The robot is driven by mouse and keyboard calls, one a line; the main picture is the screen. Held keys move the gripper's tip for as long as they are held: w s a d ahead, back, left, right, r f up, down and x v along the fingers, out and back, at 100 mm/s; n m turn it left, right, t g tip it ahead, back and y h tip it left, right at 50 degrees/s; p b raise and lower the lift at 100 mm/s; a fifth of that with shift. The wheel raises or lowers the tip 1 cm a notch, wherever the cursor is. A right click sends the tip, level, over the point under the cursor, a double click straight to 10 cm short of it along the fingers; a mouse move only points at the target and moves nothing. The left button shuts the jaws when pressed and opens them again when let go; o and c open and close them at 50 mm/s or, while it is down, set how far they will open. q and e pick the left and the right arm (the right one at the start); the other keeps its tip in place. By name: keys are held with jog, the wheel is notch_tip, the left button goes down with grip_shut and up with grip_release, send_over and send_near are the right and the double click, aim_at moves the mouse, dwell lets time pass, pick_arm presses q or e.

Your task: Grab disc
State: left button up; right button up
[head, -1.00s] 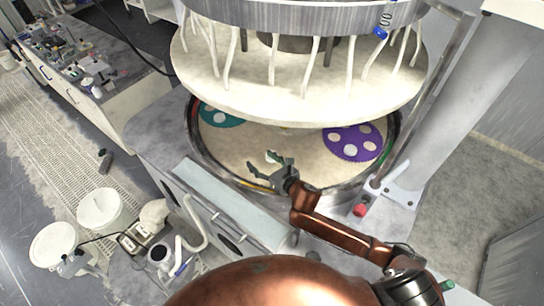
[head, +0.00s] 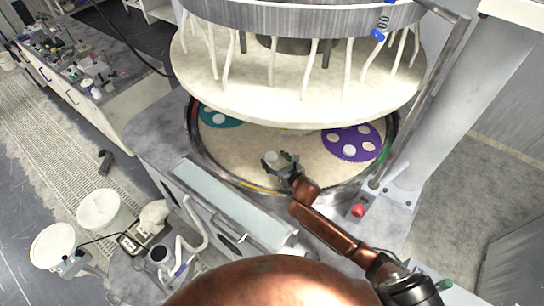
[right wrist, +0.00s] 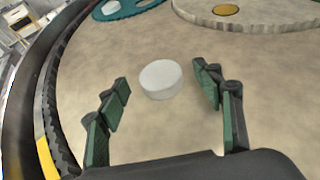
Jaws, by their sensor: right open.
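A small white disc (right wrist: 161,79) lies flat on the beige platen (right wrist: 180,125) in the right wrist view. It also shows as a pale spot in the head view (head: 271,157), near the platen's front rim. My right gripper (right wrist: 161,86) is open, with its green-padded fingers on either side of the disc. A gap shows between the disc and each finger, and the disc lies near the fingertips. In the head view the right gripper (head: 280,165) reaches over the platen's front rim. My left gripper is not in view.
A purple carrier (head: 352,132) with round holes and white discs lies on the platen's right. A teal carrier (head: 220,119) lies at its left. The large upper plate (head: 290,98) hangs over the platen's back. A red button (head: 358,211) is at the front right.

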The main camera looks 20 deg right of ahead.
jog(key=shift+x, duration=0.85)
jog(key=shift+r, duration=0.1)
jog(key=shift+s, duration=0.1)
jog(key=shift+c, duration=0.3)
jog(key=c, duration=1.2)
